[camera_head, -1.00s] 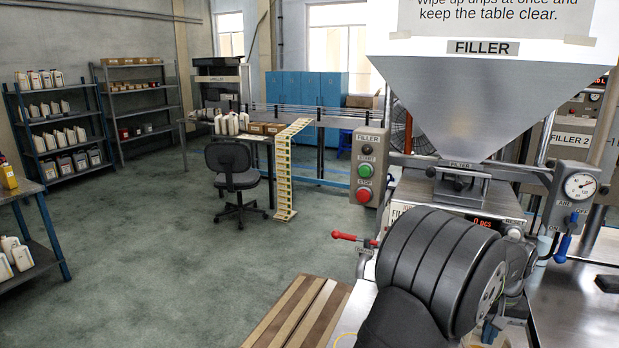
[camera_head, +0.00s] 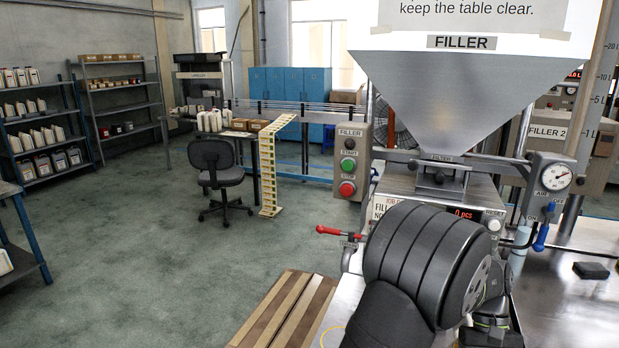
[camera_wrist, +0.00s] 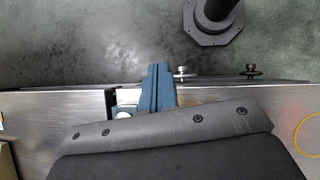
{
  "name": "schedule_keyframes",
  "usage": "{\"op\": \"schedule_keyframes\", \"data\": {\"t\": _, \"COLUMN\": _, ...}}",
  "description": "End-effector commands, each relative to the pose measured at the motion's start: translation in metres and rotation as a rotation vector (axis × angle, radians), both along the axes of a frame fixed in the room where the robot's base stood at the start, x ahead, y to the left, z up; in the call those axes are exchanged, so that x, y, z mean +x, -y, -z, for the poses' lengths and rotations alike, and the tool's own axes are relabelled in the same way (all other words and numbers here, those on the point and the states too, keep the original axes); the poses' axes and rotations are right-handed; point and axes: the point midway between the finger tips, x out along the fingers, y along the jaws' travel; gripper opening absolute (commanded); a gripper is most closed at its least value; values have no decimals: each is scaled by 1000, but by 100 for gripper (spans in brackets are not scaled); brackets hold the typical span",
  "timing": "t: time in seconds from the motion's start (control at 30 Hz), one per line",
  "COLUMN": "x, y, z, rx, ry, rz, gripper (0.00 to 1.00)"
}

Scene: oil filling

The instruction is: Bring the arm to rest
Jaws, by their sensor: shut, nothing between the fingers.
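My gripper (camera_wrist: 157,69) shows in the wrist view as two blue fingers side by side, shut with nothing between them. It points out past the edge of a metal surface (camera_wrist: 60,125), with the green floor beyond. In the head view my dark arm is folded in front of the filler (camera_head: 440,100), and its thick ribbed joint covers part of that machine. The fingers cannot be made out there. The wrist view does not show clearly whether the fingers touch the metal edge.
A red-handled lever (camera_head: 340,232) sticks out left of my arm. The control box (camera_head: 351,162) and pressure gauge (camera_head: 555,177) flank the filler. A wooden pallet (camera_head: 285,315) lies on the floor. A chair (camera_head: 216,175) stands farther back. The floor at left centre is clear.

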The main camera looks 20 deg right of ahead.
Motion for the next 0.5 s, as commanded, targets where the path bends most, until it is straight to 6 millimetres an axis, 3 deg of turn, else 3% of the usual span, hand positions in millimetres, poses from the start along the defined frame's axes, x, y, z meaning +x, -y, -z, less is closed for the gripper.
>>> {"op": "schedule_keyframes", "data": {"t": 0.23, "x": -40, "y": -31, "z": 5, "rx": 120, "ry": -214, "rz": -32, "gripper": 0}}
{"op": "schedule_keyframes", "data": {"t": 0.5, "x": -62, "y": -51, "z": 4, "rx": 156, "ry": -479, "rz": -83, "gripper": 0}}
